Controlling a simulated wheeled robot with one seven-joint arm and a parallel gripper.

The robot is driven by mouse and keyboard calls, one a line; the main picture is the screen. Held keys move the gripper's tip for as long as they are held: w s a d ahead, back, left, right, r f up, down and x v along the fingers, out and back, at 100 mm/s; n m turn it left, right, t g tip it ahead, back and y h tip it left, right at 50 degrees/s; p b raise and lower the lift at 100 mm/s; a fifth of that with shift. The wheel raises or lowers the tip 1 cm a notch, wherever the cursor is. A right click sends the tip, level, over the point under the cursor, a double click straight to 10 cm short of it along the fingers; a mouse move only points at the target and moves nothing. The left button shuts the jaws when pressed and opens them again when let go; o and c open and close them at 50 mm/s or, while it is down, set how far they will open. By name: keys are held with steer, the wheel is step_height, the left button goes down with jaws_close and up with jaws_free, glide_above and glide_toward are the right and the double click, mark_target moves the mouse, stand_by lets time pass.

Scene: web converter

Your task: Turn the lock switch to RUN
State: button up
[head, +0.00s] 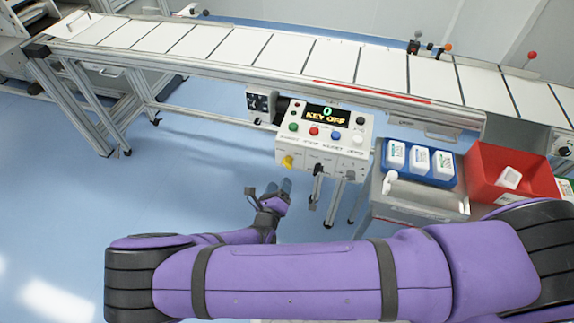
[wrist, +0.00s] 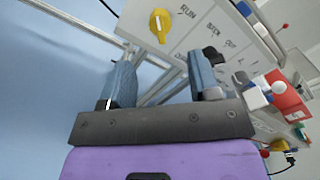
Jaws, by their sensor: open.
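The control box (head: 322,137) carries a display (head: 327,116) reading "0" and "KEY OFF". On its lower front are a yellow knob (head: 287,161), a dark switch (head: 318,170) in the middle and another dark fitting (head: 350,175) at the right. I cannot tell for certain which is the lock switch. In the wrist view the yellow knob (wrist: 160,22) is beyond the finger gap, and a dark switch (wrist: 212,55) is beside the right finger. My gripper (head: 279,187) is open and empty, just below and left of the box front; it also shows in the wrist view (wrist: 162,65).
The conveyor (head: 270,50) runs behind. At right a cart (head: 415,200) bears a blue tray (head: 432,178) of white bottles and a red bin (head: 500,160). The floor left of the box is clear.

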mark_target(286, 167)
steer(key=x, duration=0.8)
steer(key=shift+w+d, duration=0.2)
steer(key=shift+w, duration=0.15)
steer(key=c, duration=0.9)
